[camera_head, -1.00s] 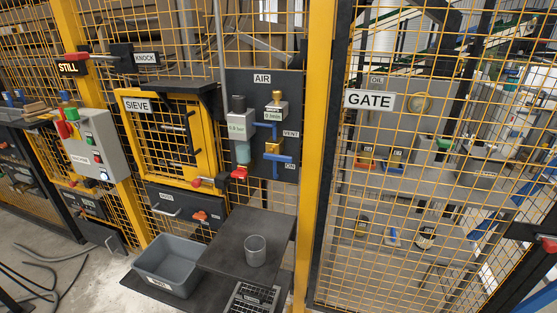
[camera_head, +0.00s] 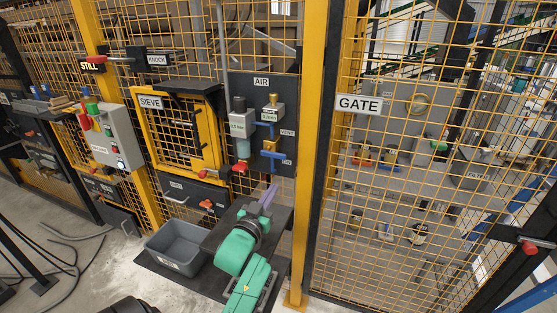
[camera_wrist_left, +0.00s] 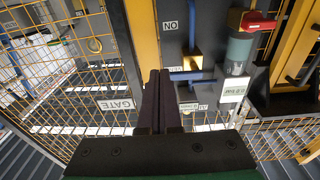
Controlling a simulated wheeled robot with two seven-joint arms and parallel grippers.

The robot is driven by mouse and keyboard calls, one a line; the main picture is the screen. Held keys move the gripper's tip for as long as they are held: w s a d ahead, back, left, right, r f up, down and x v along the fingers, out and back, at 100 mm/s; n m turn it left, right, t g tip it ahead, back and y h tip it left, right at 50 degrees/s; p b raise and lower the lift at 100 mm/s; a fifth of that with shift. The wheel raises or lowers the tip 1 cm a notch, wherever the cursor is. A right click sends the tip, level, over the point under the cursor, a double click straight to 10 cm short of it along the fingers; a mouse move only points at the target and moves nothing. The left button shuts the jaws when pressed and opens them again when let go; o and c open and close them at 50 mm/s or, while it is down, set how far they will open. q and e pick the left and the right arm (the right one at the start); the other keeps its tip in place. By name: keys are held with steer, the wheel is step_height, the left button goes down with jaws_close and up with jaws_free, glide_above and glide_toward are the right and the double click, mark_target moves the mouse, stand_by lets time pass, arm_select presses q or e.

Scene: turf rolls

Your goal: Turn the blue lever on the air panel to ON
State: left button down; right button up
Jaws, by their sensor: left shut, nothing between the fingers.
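The air panel (camera_head: 283,95) is a dark upright board labelled AIR, left of the yellow post. Its blue lever (camera_head: 277,155) sits low on the panel, its bar roughly crosswise, below a brass valve body (camera_head: 270,146) and close to the ON label (camera_head: 287,162); the VENT label (camera_head: 287,133) is higher. My left gripper (camera_head: 271,190) is shut and empty, pointing up just below and in front of the lever, apart from it. In the left wrist view its dark fingers (camera_wrist_left: 160,76) are together, beside the brass valve (camera_wrist_left: 190,64) and the inverted ON label (camera_wrist_left: 170,25). My right gripper is out of view.
A yellow post (camera_head: 312,150) and the mesh GATE (camera_head: 359,104) stand right of the panel. A regulator with a clear bowl (camera_head: 243,148) and red knob hangs left of the lever. Below are a dark shelf (camera_head: 222,236) and a grey bin (camera_head: 175,245).

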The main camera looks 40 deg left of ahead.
arm_select(q)
step_height(320, 180, up, 8)
steer(key=s+a+t+y, duration=0.1)
steer(key=s+t, duration=0.1)
steer(key=shift+a, duration=0.15)
step_height(320, 180, up, 4)
steer(key=p, duration=0.4)
glide_above(275, 153)
steer(key=s+d, duration=0.2)
steer(key=shift+f+p, duration=0.5)
steer(key=shift+f, duration=1.9)
